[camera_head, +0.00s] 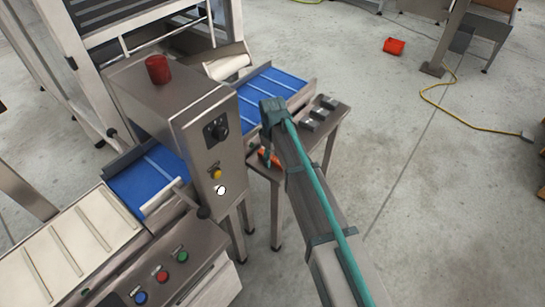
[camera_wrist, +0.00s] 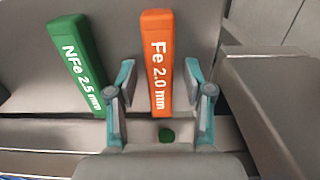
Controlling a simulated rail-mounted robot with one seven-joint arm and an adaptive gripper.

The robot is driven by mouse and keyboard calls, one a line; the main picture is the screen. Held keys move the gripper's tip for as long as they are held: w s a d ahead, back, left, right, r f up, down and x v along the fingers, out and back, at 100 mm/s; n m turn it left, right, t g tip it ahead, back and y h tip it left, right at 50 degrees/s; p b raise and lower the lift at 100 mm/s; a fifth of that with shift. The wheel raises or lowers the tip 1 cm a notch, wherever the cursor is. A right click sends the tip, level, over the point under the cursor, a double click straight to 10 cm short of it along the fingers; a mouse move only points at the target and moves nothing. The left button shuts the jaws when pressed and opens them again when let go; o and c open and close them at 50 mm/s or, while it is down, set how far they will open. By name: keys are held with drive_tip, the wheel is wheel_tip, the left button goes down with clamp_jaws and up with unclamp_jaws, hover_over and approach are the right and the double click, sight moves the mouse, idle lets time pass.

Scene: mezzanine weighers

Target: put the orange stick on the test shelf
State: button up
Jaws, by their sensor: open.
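The orange stick (camera_wrist: 156,62), marked "Fe 2.0 mm", lies on a grey metal surface in the wrist view. My gripper (camera_wrist: 160,72) is open, with one teal-tipped finger on each side of the stick's lower part; both fingers look apart from it. In the head view a bit of orange (camera_head: 269,157), probably this stick, shows beside my arm, which hides most of the gripper. A metal side shelf (camera_head: 340,112) with several dark recesses stands by the blue belt; I cannot tell for sure whether it is the test shelf.
A green stick (camera_wrist: 76,66), marked "NFe 2.5 mm", lies left of the orange one. A metal wall (camera_wrist: 262,100) rises close on the right. The steel machine housing (camera_head: 185,110) and blue belt (camera_head: 270,90) stand left of my arm. A red bin (camera_head: 394,46) lies on open floor.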

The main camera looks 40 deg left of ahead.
sight(272, 157)
wheel_tip(272, 157, up, 12)
drive_tip(key=b, duration=0.1)
drive_tip(key=w+d+f+m+g+h, duration=0.15)
drive_tip(key=d+f+m, duration=0.45)
drive_tip(key=d+f, duration=2.05)
drive_tip(key=s+d+f+m+g, duration=0.15)
drive_tip(key=s+d+f, duration=0.3)
drive_tip(key=d, duration=0.45)
drive_tip(key=s+d+f+m+g, duration=0.1)
drive_tip(key=s+d+f+m, duration=0.2)
drive_tip(key=d+f, duration=0.4)
drive_tip(key=s+d+f+m+g, duration=0.1)
drive_tip(key=s+d+f+m, duration=0.2)
drive_tip(key=s+d, duration=0.4)
drive_tip(key=s+d+f+m+g+y, duration=0.1)
drive_tip(key=s+d+f+m, duration=0.2)
drive_tip(key=s+d, duration=0.5)
drive_tip(key=s+m, duration=0.1)
drive_tip(key=s, duration=0.8)
drive_tip(key=shift+d+f+g, duration=0.3)
drive_tip(key=shift+f+g, duration=0.05)
drive_tip(key=shift+g, duration=0.05)
drive_tip(key=shift+r+y, duration=0.1)
drive_tip(key=shift+y, duration=0.15)
